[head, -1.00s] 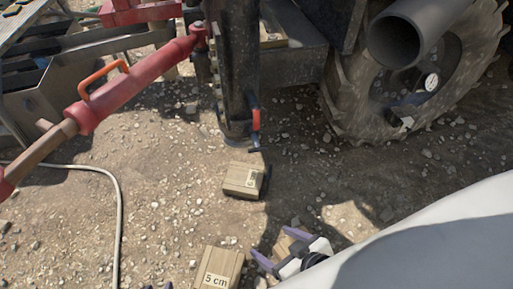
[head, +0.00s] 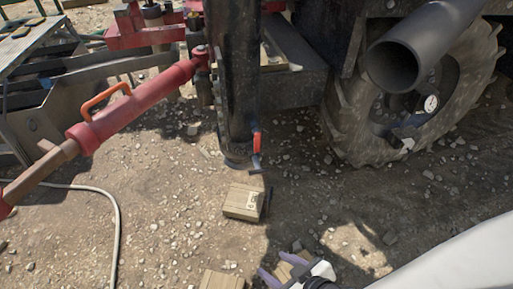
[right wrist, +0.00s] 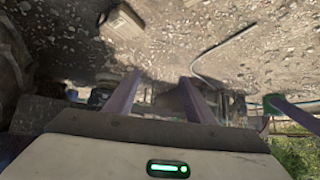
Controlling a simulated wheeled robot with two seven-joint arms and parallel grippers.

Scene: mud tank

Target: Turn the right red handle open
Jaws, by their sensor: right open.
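The red handle (head: 257,142) sits on the right side of the black upright pipe (head: 238,80), near its lower end, in the head view. It stands about upright, with a small dark piece below it. My right gripper (head: 273,262) shows at the bottom of the head view with its purple fingers apart and empty. It is well below the handle in the picture and touches nothing that I can see. In the right wrist view its two fingers (right wrist: 160,78) also stand apart with nothing between them. The handle cannot be made out there. My left gripper is not in the head view.
A wooden block (head: 243,201) lies on the gravel below the pipe, and another block (head: 221,280) lies at the bottom edge. A red cylinder with an orange grip (head: 130,103) is at left. A large tyre (head: 355,135) and grey tube (head: 420,45) are at right.

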